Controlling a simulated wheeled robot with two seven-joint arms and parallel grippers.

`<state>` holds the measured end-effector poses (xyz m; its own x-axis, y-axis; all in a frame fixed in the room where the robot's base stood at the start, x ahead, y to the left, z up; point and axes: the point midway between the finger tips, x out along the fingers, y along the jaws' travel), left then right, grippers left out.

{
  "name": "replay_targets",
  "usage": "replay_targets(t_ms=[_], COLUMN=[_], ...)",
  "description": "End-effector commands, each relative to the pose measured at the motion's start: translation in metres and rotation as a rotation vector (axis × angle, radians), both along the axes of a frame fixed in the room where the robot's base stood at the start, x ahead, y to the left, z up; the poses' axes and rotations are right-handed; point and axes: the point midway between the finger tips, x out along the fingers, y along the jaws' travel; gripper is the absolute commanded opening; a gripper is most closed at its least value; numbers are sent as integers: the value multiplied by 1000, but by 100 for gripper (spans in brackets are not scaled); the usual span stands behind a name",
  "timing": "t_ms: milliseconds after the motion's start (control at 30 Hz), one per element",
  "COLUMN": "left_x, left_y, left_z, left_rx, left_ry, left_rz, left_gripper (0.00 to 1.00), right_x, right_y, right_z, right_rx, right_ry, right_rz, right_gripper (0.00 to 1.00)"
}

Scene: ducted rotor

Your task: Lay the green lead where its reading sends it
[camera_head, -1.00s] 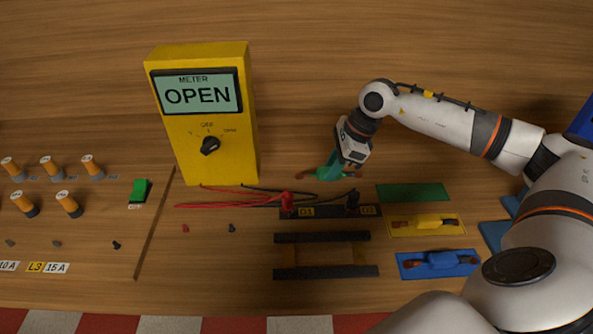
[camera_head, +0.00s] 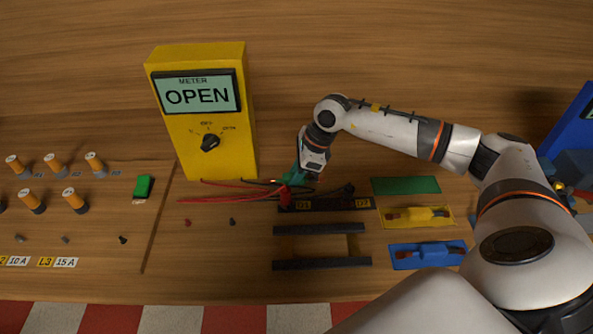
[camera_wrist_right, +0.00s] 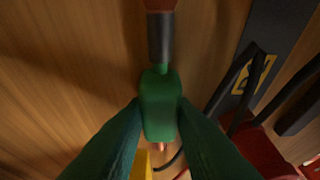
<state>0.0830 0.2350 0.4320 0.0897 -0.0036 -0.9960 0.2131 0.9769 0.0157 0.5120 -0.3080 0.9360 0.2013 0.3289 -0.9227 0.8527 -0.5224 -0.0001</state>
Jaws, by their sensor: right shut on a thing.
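The yellow meter (camera_head: 222,110) stands at the back and its screen (camera_head: 198,95) reads OPEN. My right gripper (camera_head: 297,178) is shut on the green lead (camera_head: 290,180), just right of the meter's foot and behind the dark probe strip. In the right wrist view the lead's green body (camera_wrist_right: 160,102) sits between the fingers, with a dark sleeve and a reddish-brown end beyond it. The green mat (camera_head: 405,185) is bare. The yellow mat (camera_head: 425,218) and the blue mat (camera_head: 432,254) each bear a lead of their own colour. My left gripper is not in view.
An empty dark rack (camera_head: 318,266) lies in front. Several orange-topped posts (camera_head: 72,200) and a green block (camera_head: 143,187) stand left of a wooden divider (camera_head: 159,225).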

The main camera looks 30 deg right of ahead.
Motion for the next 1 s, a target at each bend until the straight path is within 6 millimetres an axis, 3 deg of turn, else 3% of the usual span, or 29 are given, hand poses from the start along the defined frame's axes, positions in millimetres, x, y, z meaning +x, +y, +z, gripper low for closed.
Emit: replay_targets(t_ms=[100, 133, 267, 667, 1000], left_x=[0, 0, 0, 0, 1], left_y=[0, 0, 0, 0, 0], left_z=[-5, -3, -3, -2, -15], left_rx=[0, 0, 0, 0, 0], left_ry=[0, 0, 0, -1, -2], left_rz=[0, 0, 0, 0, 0], left_gripper=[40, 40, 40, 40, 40], right_x=[0, 0, 0, 0, -14], right_y=[0, 0, 0, -3, -26], right_z=[-4, -3, -2, 6, 70], right_rx=[1, 0, 0, -1, -1], right_ry=[-1, -1, 0, -3, -5], right_rz=[0, 0, 0, -1, -3], right_gripper=[0, 26, 45, 45, 45])
